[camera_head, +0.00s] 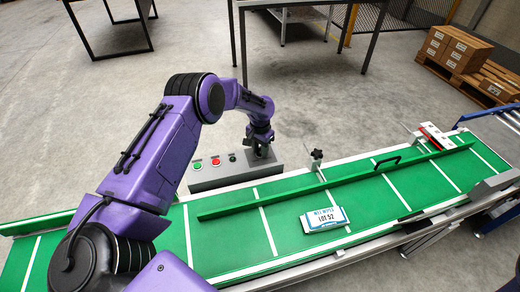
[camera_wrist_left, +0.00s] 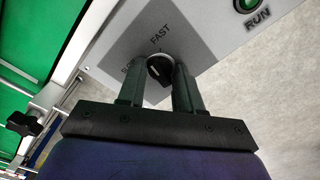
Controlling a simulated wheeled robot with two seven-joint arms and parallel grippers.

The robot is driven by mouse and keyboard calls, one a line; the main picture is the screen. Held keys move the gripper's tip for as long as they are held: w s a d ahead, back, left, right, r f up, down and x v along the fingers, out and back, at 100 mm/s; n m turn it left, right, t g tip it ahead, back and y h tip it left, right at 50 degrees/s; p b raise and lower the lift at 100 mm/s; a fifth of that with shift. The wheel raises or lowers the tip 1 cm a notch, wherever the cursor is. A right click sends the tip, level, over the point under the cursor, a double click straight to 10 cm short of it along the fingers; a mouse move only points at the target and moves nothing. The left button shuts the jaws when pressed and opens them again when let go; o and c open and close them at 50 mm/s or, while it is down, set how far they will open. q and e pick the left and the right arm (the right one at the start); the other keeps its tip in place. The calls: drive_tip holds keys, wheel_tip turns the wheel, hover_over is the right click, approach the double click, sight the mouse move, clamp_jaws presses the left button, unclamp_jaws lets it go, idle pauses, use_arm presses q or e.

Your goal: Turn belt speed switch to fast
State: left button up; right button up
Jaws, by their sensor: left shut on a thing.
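The belt speed switch (camera_wrist_left: 160,70) is a small black knob on a grey plate, with FAST printed above it and a partly hidden word that seems to start with S at its left. In the left wrist view my left gripper (camera_wrist_left: 160,80) has its two fingers on either side of the knob, shut on it. In the head view the left gripper (camera_head: 260,140) is at the right end of the grey control box (camera_head: 215,176) and hides the switch. The knob's white mark points down and left in the wrist view. My right gripper is not in view.
A green RUN button (camera_wrist_left: 247,3) is near the switch; the box also has a red button (camera_head: 215,162). The green conveyor (camera_head: 290,250) carries a white and blue packet (camera_head: 325,219) beside a green guide rail (camera_head: 240,208). Boxes on a pallet (camera_head: 455,48) stand far right.

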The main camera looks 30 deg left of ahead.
use_arm(q)
drive_tip(key=m, duration=0.7)
drive_tip(key=shift+b, duration=0.3)
idle(0.4)
drive_tip(key=o, duration=0.9)
drive_tip(key=shift+o, duration=0.2)
wheel_tip(320, 180, up, 11)
drive_tip(key=shift+f+p, duration=0.2)
drive_tip(key=shift+p, duration=0.1)
